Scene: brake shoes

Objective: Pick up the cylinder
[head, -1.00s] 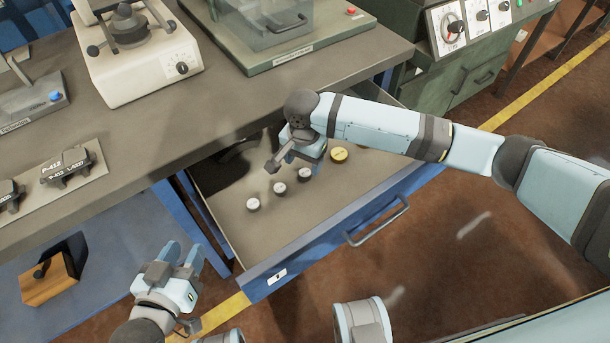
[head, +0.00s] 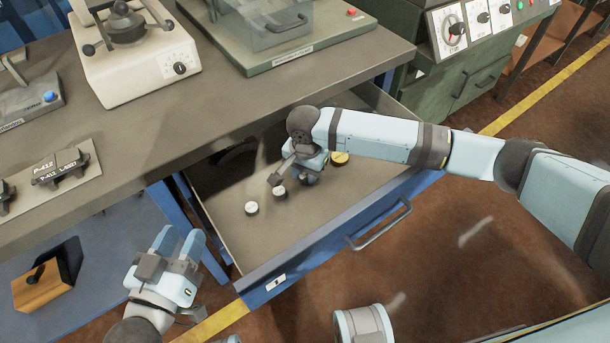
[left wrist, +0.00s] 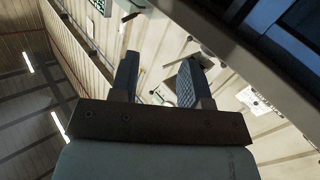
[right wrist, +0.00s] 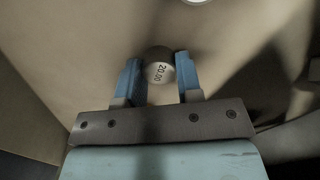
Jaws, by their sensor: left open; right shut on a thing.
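The open drawer (head: 330,215) holds several small round cylinders. Two white-topped cylinders, one nearer the front left (head: 252,208) and one beside my gripper (head: 279,191), stand on the drawer floor. A brass-coloured cylinder (head: 340,158) is partly covered by my right arm. My right gripper (head: 308,177) is low in the drawer. In the right wrist view my right gripper (right wrist: 160,78) is shut on a cylinder marked 20.00 (right wrist: 159,71), held between the blue fingertips. In the head view the gripper hides that cylinder. My left gripper (head: 180,242) is open and empty, left of the drawer.
The grey workbench (head: 230,100) overhangs the back of the drawer. It carries a white machine (head: 135,60), a labelled plate with dark parts (head: 60,172) and a green-based device (head: 300,50). A wooden block (head: 45,285) lies on the lower shelf.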

